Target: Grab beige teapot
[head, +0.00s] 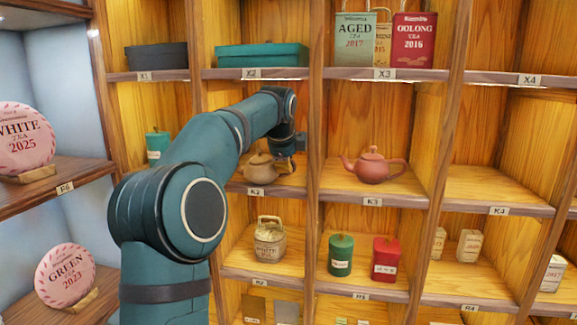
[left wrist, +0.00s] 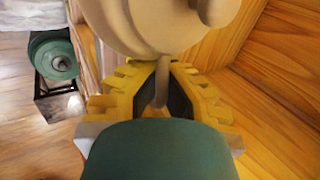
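The beige teapot (head: 261,165) is in the K2 compartment, with its spout to the left and its handle side at my gripper. In the left wrist view its rounded body (left wrist: 165,25) fills the top, and its handle (left wrist: 161,85) runs down between my fingers. My left gripper (head: 292,158) is at the teapot's right side. In the left wrist view the yellow fingers of the gripper (left wrist: 163,72) converge closely on the handle and look shut on it. Contact between the teapot's base and the shelf is hard to see. My right gripper is not in view.
A reddish clay teapot (head: 373,166) stands in K3, right of the upright divider (head: 315,150). A green canister (head: 157,146) is to the left. The K4 compartment (head: 485,185) is empty.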

